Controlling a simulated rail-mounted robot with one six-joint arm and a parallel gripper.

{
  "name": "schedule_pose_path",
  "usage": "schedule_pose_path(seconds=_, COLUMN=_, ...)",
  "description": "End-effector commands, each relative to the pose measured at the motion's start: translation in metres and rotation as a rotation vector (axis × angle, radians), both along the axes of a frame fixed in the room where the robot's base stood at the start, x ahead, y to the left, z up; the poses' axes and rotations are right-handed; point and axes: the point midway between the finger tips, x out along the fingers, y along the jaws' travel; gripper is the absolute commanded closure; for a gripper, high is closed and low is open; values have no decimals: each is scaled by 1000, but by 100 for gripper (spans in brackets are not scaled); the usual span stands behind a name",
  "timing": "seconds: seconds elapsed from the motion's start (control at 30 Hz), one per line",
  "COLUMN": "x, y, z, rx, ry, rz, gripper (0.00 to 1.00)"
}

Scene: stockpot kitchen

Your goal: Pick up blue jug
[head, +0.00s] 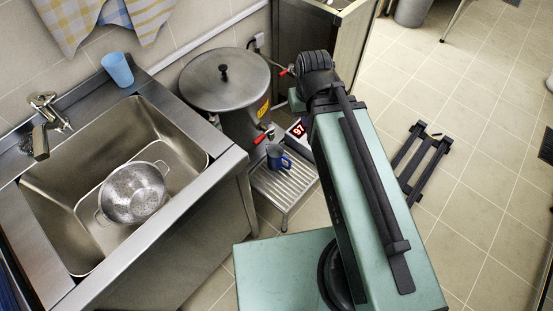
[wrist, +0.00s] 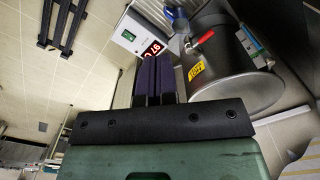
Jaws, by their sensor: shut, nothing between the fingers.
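The blue jug (head: 278,157) stands upright on the ribbed metal drip tray (head: 285,182), under the red-handled tap of the steel stockpot (head: 225,85). In the wrist view, which is turned over, a blue form that looks like the jug (wrist: 178,17) shows at the top edge, partly cut off, beside the red tap handle (wrist: 206,37). My gripper (wrist: 160,60) is shut and empty, with its dark fingers side by side, apart from the jug. In the head view my arm hides the gripper's fingers.
A light blue cup (head: 117,70) stands on the back rim of the sink (head: 195,185), which holds a steel colander (head: 132,194). A red display (head: 298,130) reading 97 is beside the pot. A dark rack (head: 424,158) lies on the tiled floor at right.

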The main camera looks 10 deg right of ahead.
Motion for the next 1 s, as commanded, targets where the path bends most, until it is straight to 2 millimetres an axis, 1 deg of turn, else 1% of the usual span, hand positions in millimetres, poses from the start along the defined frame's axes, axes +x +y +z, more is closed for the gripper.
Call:
schedule_pose_path(seconds=0.37, x=0, y=0, z=0, rx=0, ry=0, rz=0, gripper=100)
schedule_pose_path(seconds=0.4, x=0, y=0, z=0, rx=0, ry=0, rz=0, gripper=97)
schedule_pose_path(seconds=0.47, x=0, y=0, z=0, rx=0, ry=0, rz=0, gripper=88)
schedule_pose_path(seconds=0.5, x=0, y=0, z=0, rx=0, ry=0, rz=0, gripper=82)
schedule_pose_path(seconds=0.67, x=0, y=0, z=0, rx=0, ry=0, rz=0, gripper=57)
schedule_pose_path(seconds=0.7, x=0, y=0, z=0, rx=0, ry=0, rz=0, gripper=56)
schedule_pose_path(seconds=0.9, x=0, y=0, z=0, rx=0, ry=0, rz=0, gripper=56)
schedule_pose_path(seconds=0.97, x=0, y=0, z=-6, rx=0, ry=0, rz=-1, gripper=56)
schedule_pose_path(seconds=1.0, x=0, y=-1, z=-16, rx=0, ry=0, rz=-2, gripper=56)
